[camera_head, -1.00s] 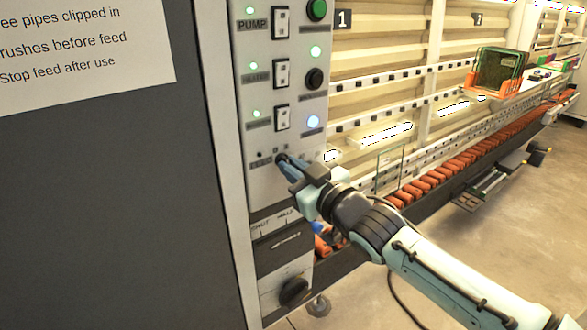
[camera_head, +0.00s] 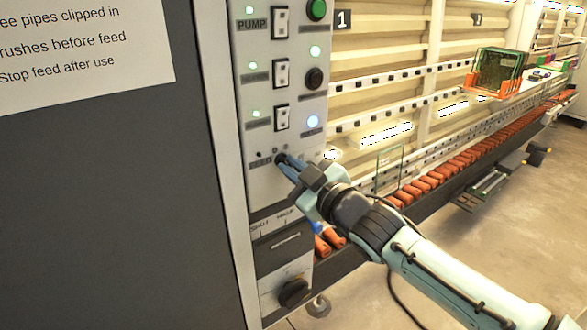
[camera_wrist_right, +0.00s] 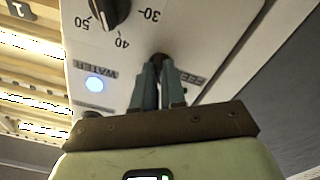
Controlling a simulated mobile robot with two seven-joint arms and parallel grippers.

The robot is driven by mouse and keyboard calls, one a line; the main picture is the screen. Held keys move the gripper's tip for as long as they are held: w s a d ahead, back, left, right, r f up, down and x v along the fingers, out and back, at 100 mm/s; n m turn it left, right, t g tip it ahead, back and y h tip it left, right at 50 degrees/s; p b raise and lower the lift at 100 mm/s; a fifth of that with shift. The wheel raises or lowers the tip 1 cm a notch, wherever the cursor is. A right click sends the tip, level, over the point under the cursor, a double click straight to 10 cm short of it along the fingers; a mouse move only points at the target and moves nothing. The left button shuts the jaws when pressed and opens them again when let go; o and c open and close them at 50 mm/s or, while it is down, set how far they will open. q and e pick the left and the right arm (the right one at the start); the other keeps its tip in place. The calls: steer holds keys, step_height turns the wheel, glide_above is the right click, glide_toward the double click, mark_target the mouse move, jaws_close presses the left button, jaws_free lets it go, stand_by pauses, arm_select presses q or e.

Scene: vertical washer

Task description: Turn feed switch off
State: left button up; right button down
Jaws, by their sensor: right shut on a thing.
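The feed switch (camera_head: 279,157) is a small dark knob on the light grey control panel (camera_head: 268,190), below the rows of lit switches. It also shows in the right wrist view (camera_wrist_right: 158,57), near the FEED label (camera_wrist_right: 193,79). My right gripper (camera_head: 284,161) reaches the panel from the lower right and is shut on the knob. In the right wrist view its two narrow fingers (camera_wrist_right: 159,70) come together around the knob and hide most of it. The knob's exact angle cannot be told. My left gripper is not in view.
Above are rocker switches (camera_head: 281,72), green lamps, round buttons and a blue-white lamp (camera_head: 313,121). Below is a dark knob (camera_head: 293,292). A dark cabinet (camera_head: 100,200) stands left. The washer's conveyor with orange blocks (camera_head: 450,165) runs right. Open floor lies at lower right.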

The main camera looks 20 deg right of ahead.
steer(key=c, duration=1.2)
jaws_free()
steer(key=v, duration=1.3)
steer(key=shift+s, duration=0.2)
